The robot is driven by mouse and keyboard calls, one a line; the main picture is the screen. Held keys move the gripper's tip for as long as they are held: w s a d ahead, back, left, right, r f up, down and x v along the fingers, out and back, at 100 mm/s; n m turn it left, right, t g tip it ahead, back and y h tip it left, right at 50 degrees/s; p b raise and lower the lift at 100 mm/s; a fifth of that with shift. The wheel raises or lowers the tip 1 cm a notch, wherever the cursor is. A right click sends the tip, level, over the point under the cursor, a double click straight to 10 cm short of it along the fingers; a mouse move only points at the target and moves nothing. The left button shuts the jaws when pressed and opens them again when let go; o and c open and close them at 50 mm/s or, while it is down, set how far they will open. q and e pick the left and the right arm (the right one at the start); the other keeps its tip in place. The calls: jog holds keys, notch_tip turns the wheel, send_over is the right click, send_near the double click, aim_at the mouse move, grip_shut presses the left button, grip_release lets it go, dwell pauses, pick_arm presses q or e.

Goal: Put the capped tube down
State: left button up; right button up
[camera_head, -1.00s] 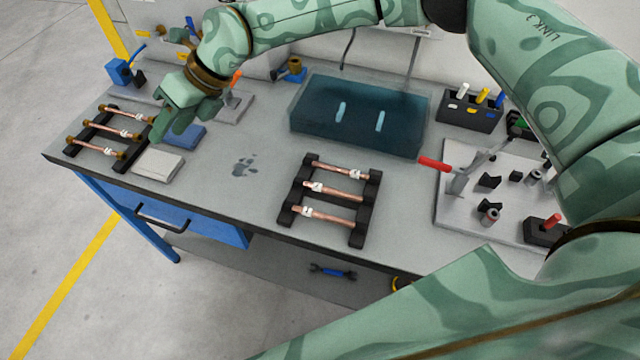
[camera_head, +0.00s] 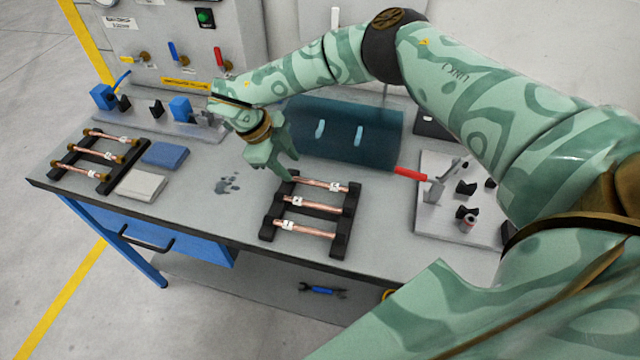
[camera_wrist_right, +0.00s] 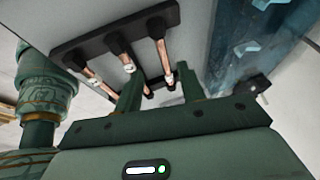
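Three copper tubes with brass-coloured ends and white bands, one of them here (camera_head: 110,137), lie across the black left rack (camera_head: 108,184). Three copper tubes with white bands, one of them here (camera_head: 320,184), lie across the black middle rack (camera_head: 343,236); they also show in the right wrist view (camera_wrist_right: 160,52). My right gripper (camera_head: 280,168) is above the far left corner of the middle rack. In the wrist view its two fingers (camera_wrist_right: 160,92) are apart with nothing held between them; the rack's tubes lie beyond. My left gripper is not visible in the head view.
A dark teal translucent box (camera_head: 375,125) stands behind the middle rack. A grey fixture plate with a red-handled clamp (camera_head: 410,174) is to its right. A blue pad (camera_head: 165,154) and a white pad (camera_head: 140,184) lie beside the left rack.

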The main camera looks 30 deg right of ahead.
aim_at(306, 180)
jog(key=x, duration=0.6)
jog(key=shift+d+f, duration=0.25)
jog(key=shift+d, duration=0.2)
grip_shut()
